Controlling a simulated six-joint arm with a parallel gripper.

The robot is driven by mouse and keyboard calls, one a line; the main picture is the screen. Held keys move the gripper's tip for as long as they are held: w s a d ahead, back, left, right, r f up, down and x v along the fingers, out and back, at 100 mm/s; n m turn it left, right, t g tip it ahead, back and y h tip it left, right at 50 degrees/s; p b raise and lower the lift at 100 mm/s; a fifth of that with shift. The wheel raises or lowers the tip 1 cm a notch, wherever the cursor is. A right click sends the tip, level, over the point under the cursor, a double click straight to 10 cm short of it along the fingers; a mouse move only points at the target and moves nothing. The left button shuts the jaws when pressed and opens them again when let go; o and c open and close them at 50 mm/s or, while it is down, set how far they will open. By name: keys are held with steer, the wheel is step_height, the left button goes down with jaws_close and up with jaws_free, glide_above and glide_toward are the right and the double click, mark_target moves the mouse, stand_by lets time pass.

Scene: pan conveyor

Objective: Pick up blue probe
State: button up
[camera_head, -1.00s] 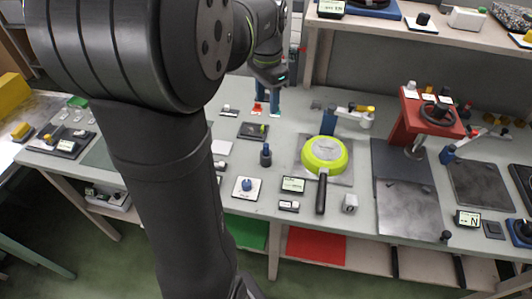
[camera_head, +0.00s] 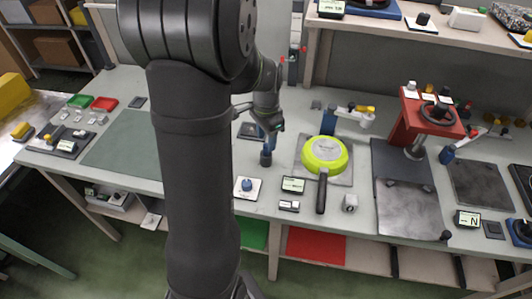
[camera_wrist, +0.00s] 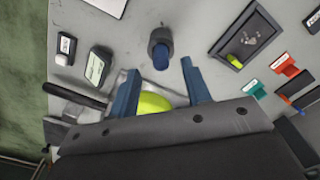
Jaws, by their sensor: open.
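The blue probe stands upright in a dark round holder on the table; in the head view (camera_head: 266,158) it is directly below my gripper, and in the wrist view (camera_wrist: 160,54) its blue end shows near the top centre. My gripper (camera_head: 268,135) has blue fingers, which show spread apart and empty in the wrist view (camera_wrist: 160,70). The probe lies just ahead of the gap between the fingertips there. In the head view the fingers partly overlap the probe's surroundings, and I cannot tell the exact height between them.
A lime-green pan (camera_head: 324,154) with a black handle sits to the right, close by. A white panel with a blue knob (camera_head: 246,187) and a small display (camera_head: 293,185) are nearer the front edge. A dark tray (camera_wrist: 247,36) lies beside the probe. A red press (camera_head: 425,120) stands further right.

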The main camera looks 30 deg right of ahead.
mark_target(266, 144)
steer(key=shift+w+f, duration=0.1)
steer(key=shift+f, duration=1.4)
jaws_close()
